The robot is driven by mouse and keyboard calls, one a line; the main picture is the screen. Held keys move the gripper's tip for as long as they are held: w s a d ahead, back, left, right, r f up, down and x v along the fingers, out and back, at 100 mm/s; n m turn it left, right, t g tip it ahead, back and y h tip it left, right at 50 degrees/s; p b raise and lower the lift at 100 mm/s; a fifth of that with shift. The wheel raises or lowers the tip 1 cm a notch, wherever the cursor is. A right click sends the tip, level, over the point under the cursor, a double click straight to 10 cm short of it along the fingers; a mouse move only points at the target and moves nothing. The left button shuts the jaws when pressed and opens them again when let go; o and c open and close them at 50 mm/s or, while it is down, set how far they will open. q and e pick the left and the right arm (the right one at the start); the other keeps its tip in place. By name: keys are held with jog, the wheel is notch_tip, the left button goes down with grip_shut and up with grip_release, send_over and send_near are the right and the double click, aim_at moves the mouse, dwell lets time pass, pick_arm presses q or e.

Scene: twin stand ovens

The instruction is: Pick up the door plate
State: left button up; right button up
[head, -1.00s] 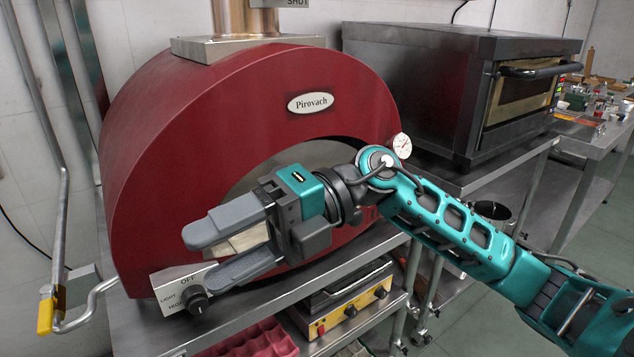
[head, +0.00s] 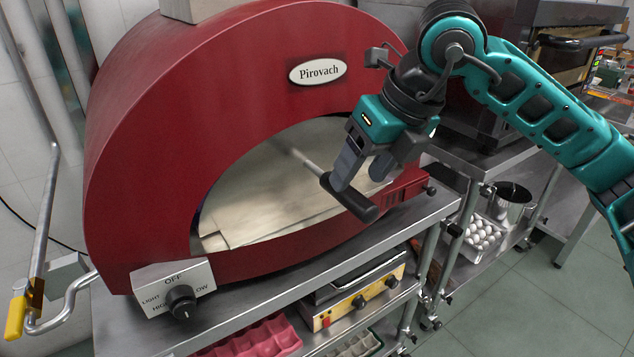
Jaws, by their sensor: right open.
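The red domed oven (head: 130,150) has a wide arched mouth. A pale metal plate (head: 265,185), which appears to be the door plate, shows in the mouth. A thin rod runs out from it to a black bar handle (head: 352,202). My right gripper (head: 361,177) is open at the right part of the mouth, pointing down, with its fingers at the handle. It overlaps the handle in the picture, and I cannot tell whether they touch. The gripper hides part of the mouth and plate. My left gripper is not in view.
A control box with a black knob (head: 182,301) sticks out at the oven's front left. A bent pipe with a yellow end (head: 15,318) is at far left. A second, dark oven (head: 520,60) stands behind right. White eggs (head: 480,235) sit on a lower shelf. Floor is clear at right.

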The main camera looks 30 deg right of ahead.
aim_at(350, 187)
jog(key=x, duration=0.6)
jog(key=shift+w+d+f, duration=0.15)
jog(key=shift+w, duration=0.1)
jog(key=shift+c, duration=0.2)
grip_shut()
dwell(0.5)
